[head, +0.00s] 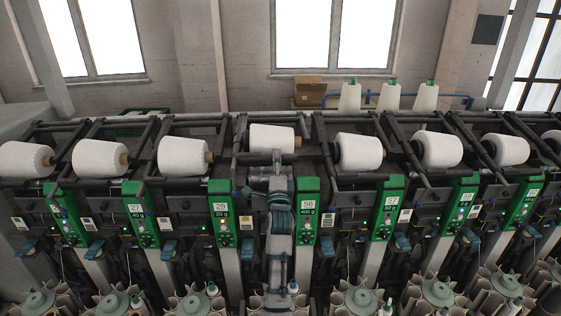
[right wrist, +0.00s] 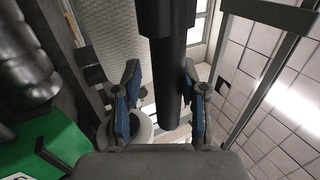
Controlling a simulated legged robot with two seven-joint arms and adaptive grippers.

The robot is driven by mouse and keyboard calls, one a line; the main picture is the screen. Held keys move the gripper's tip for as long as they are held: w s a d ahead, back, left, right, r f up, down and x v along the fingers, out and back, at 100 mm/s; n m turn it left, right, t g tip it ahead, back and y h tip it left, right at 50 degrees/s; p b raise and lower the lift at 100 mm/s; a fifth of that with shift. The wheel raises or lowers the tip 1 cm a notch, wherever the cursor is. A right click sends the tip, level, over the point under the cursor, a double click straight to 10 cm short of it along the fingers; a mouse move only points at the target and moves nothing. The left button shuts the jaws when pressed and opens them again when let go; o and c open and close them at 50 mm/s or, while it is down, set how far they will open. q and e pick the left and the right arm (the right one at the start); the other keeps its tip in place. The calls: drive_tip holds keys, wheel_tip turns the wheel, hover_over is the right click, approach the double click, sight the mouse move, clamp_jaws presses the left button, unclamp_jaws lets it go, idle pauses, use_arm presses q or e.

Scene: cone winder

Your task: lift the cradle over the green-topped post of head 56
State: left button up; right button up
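The post of head 56 (head: 308,210) has a green face and top with a number label, just right of my right arm in the head view. Behind it, dark cradle arms (head: 240,137) flank a white yarn package (head: 272,138). My right gripper (head: 277,160) is at the front of this package, its fingers hard to make out there. In the right wrist view its two blue-padded fingers (right wrist: 162,90) stand apart on either side of a thick dark bar (right wrist: 168,75), with a gap at the left finger. Whether the right finger touches is unclear. My left gripper is not in view.
Neighbouring heads with white packages (head: 185,154) and green posts (head: 222,212) stand close on both sides. Grey bobbin holders (head: 195,303) line the front. A green panel (right wrist: 45,145) lies at lower left in the right wrist view. White cones (head: 388,97) stand behind.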

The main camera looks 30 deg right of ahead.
drive_tip(key=shift+a, duration=0.35)
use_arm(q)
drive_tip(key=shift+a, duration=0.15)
use_arm(e)
drive_tip(key=v, duration=1.1)
drive_tip(key=shift+s+f, duration=0.2)
drive_tip(key=shift+f, duration=0.1)
drive_tip(key=shift+a+r, duration=0.1)
drive_tip(key=shift+a, duration=0.25)
drive_tip(key=shift+d, duration=0.1)
